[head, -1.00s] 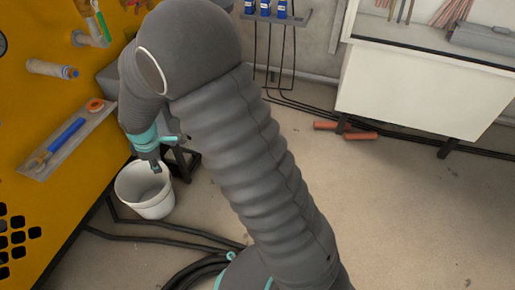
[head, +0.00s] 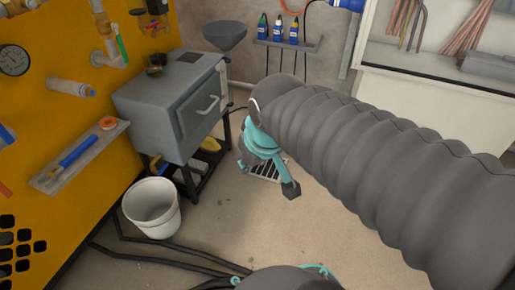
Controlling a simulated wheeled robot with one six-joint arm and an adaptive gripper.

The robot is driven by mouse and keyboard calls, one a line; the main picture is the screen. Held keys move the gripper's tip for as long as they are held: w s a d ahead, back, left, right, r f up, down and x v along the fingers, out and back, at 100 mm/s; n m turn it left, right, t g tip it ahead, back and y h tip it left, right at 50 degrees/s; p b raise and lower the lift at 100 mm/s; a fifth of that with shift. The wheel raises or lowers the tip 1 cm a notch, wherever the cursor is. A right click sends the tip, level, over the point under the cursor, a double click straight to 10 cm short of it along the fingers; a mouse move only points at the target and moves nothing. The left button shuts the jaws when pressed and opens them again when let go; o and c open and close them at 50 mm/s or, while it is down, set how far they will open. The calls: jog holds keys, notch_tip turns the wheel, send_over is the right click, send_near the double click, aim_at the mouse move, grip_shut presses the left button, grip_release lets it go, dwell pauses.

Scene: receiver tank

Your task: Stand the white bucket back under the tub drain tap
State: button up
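The white bucket (head: 152,212) stands upright on the floor at the left, its open mouth facing up. The grey tub (head: 178,103) sits on a dark stand behind it. A small brass drain tap (head: 157,164) hangs from the tub's lower front edge, just above the bucket's rim in the picture; I cannot tell if it is exactly over the mouth. My gripper (head: 291,190) points down over open floor, well to the right of the bucket and apart from it. Nothing shows in it. Its fingers are too small and dark to tell whether they are open.
Black hoses (head: 170,250) run along the floor in front of the bucket. A yellow panel (head: 60,140) with a tool shelf (head: 82,158) stands at the left. A funnel (head: 225,36) stands behind the tub. The middle floor is clear.

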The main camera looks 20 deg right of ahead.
jog(key=s+m, duration=0.1)
jog(key=s+d, duration=0.1)
jog(key=s, duration=0.1)
jog(key=s+d+m, duration=0.1)
jog(key=s, duration=0.1)
jog(key=shift+s+r+m, duration=0.1)
jog(key=shift+r+m, duration=0.05)
jog(key=shift+m, duration=0.15)
notch_tip(320, 180, up, 8)
jog(key=p, duration=0.8)
